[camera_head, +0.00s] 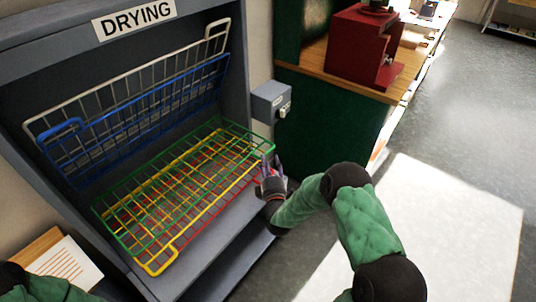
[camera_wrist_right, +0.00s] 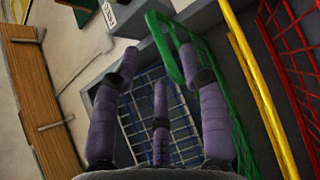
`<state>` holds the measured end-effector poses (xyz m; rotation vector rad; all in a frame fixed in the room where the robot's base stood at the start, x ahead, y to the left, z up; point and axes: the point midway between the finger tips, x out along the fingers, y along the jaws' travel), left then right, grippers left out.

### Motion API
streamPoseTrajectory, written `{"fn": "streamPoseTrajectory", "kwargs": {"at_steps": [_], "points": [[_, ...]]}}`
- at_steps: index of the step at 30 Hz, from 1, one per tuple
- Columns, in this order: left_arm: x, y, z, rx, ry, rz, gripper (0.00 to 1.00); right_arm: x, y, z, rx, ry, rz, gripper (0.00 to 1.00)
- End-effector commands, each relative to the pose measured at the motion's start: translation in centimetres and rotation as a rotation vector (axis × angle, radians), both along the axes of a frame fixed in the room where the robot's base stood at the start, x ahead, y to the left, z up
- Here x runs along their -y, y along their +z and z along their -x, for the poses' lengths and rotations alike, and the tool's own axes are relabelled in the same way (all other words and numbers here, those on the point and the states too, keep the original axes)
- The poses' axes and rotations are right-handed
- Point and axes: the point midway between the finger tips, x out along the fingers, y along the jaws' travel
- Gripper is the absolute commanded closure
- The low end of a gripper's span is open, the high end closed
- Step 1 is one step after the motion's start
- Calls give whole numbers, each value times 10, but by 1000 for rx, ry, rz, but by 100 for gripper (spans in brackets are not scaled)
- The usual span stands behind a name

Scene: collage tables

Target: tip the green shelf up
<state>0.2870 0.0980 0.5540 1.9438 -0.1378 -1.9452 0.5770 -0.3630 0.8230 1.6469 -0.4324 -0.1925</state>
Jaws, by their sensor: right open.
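The green shelf (camera_head: 112,222) is a wire rack lying low in the grey drying unit, above the yellow shelf (camera_head: 160,266) and the red shelf (camera_head: 205,212). My right gripper (camera_head: 270,163) is at the green shelf's right end, by its corner. In the right wrist view the gripper (camera_wrist_right: 158,68) is open, and the green shelf's looped handle (camera_wrist_right: 166,52) reaches between its fingertips, close to the right-hand finger. I cannot tell whether they touch. My left gripper is out of view; only part of that arm shows at the lower left.
A white shelf (camera_head: 75,106) and a blue shelf (camera_head: 125,120) stand tipped up at the back of the drying unit (camera_head: 50,55). A grey box (camera_head: 270,101) is on the wall just beyond my right gripper. A red machine (camera_head: 362,50) stands on a wooden counter. Floor at right is clear.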

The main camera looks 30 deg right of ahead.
Motion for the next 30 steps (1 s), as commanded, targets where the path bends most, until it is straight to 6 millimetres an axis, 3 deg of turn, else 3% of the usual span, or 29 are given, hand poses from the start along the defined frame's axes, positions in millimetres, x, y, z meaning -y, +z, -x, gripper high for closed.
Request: {"fn": "streamPoseTrajectory", "kwargs": {"at_steps": [9,22,23,27,30], "points": [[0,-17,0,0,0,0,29,17,4,-42,0,1,-1,56],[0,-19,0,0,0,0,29,21,7,-52,-1,1,-1,56],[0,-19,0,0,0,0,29,21,7,-52,-1,1,-1,59],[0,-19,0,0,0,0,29,21,7,-51,-1,1,-1,99],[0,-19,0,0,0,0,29,21,7,-51,-1,1,-2,100]]}}
